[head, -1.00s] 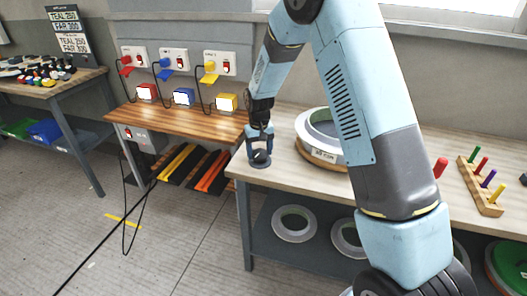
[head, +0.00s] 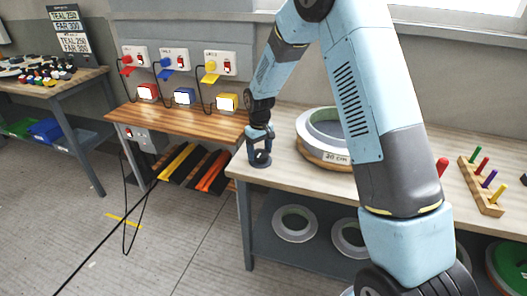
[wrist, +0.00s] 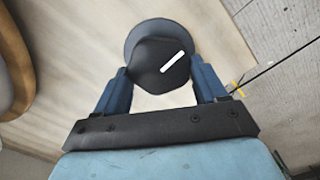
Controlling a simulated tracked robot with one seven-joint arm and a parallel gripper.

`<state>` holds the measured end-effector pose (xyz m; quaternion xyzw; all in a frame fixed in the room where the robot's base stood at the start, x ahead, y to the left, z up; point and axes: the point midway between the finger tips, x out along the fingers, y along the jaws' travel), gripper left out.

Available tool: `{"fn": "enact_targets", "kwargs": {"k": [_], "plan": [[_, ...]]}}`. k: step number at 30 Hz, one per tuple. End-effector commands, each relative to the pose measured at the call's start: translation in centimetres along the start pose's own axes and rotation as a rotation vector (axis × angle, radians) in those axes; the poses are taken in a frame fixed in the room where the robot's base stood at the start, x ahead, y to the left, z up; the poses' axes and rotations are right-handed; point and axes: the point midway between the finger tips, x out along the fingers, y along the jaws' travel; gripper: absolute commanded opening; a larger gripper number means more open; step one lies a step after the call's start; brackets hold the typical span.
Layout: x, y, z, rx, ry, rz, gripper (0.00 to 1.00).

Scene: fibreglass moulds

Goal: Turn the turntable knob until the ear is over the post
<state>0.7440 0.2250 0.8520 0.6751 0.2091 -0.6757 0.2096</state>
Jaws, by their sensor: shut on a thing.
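The knob (wrist: 160,63) is dark, with a white line pointing to the upper right, on a round grey base (wrist: 134,32) in the wrist view. My gripper (wrist: 161,80) is shut on it, one blue finger on each side. In the head view my gripper (head: 260,152) points down at the bench's left front corner, over the grey base. The turntable (head: 308,153) is a wooden disc to the right, bearing a pale ring mould (head: 304,128) and a "20 cm" label (head: 336,156). My arm hides its right part. I cannot make out the ear or the post.
The bench (head: 285,178) has a peg rack (head: 480,190) with coloured pegs at the right. Pale rings (head: 293,224) lie on the shelf below. A wooden shelf (head: 180,122) with coloured switch boxes adjoins on the left. Bare bench top lies between gripper and turntable.

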Motion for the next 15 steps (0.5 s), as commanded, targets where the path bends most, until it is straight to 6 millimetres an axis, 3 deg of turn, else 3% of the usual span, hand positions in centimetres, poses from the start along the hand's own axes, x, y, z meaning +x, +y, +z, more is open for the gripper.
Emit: {"fn": "enact_targets", "kwargs": {"k": [2, 3, 10, 15], "plan": [[0.19, -0.36, 0.15, -0.003, -0.006, -0.004, 0.41], [0.19, -0.38, 0.14, -0.003, -0.006, -0.004, 0.74], [0.09, -0.26, 0.05, -0.002, -0.003, -0.003, 0.96], [0.05, -0.19, 0.01, -0.001, -0.001, -0.002, 0.97]]}}
